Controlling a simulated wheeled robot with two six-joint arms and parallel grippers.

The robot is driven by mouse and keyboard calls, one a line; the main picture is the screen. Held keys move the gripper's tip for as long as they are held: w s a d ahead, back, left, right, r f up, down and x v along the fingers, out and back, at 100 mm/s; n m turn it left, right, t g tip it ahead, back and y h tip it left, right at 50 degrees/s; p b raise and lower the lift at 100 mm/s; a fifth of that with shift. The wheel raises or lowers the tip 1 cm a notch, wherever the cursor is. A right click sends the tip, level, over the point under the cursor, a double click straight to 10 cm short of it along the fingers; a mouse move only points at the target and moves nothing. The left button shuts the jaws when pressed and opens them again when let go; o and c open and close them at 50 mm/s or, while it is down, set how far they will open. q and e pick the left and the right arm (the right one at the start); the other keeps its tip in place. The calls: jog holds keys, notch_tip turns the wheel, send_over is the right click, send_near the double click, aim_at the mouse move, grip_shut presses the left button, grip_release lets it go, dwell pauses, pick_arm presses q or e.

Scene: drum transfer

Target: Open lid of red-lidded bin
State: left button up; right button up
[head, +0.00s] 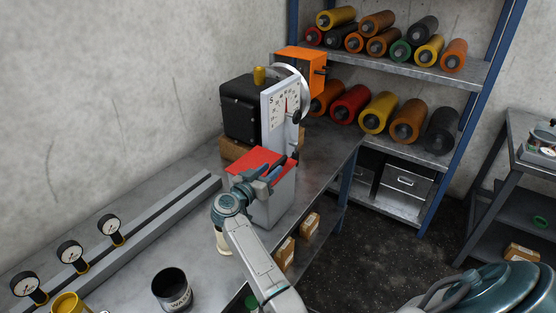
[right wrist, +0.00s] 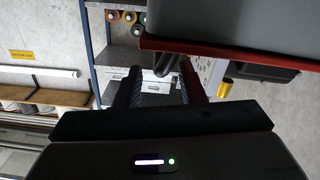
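The grey bin (head: 274,208) stands on the metal bench, and its red lid (head: 247,160) lies across its top and looks closed. My right gripper (head: 275,171) is at the bin's front upper edge, partly covering the lid. In the right wrist view the fingers (right wrist: 165,88) are spread apart. A dark handle-like piece (right wrist: 171,66) beside the lid's red edge (right wrist: 215,53) shows near the gap between them; I cannot tell whether they touch it. The grey bin wall (right wrist: 240,22) fills the upper right there. My left gripper is not in view.
A dial scale (head: 279,108) and a black box (head: 243,110) stand behind the bin. A dark waste cup (head: 172,288) and several gauges (head: 71,252) are on the bench at lower left. A shelf (head: 415,68) with coloured rolls stands at the back.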

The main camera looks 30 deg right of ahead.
aim_at(278, 161)
jog(key=p+x, duration=0.1)
jog(key=x, duration=0.4)
grip_shut()
